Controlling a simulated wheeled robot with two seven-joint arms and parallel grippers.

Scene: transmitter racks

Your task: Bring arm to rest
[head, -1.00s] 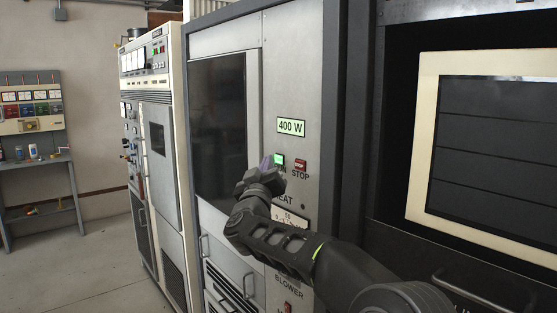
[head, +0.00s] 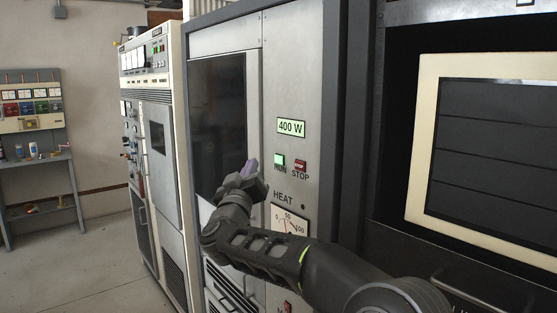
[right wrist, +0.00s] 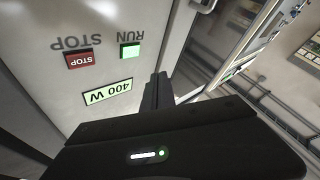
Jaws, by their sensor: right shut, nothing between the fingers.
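My right arm comes in from the lower right in the head view. Its gripper (head: 250,168) is shut and empty, in front of the grey rack panel, to the left of and slightly below the lit green RUN button (head: 280,160). In the right wrist view the shut fingers (right wrist: 157,90) show dark, apart from the RUN button (right wrist: 130,50), with the panel upside down. The red STOP button (head: 300,166) is to the right of RUN. A lit "400 W" label (head: 291,127) is above them. My left gripper is not in view.
A HEAT gauge (head: 289,222) sits below the buttons, close to my forearm. A dark rack with a cream-framed panel (head: 428,140) stands at the right. A cream cabinet (head: 160,165) and a workbench (head: 40,160) stand to the left. Open floor (head: 90,265) lies between them.

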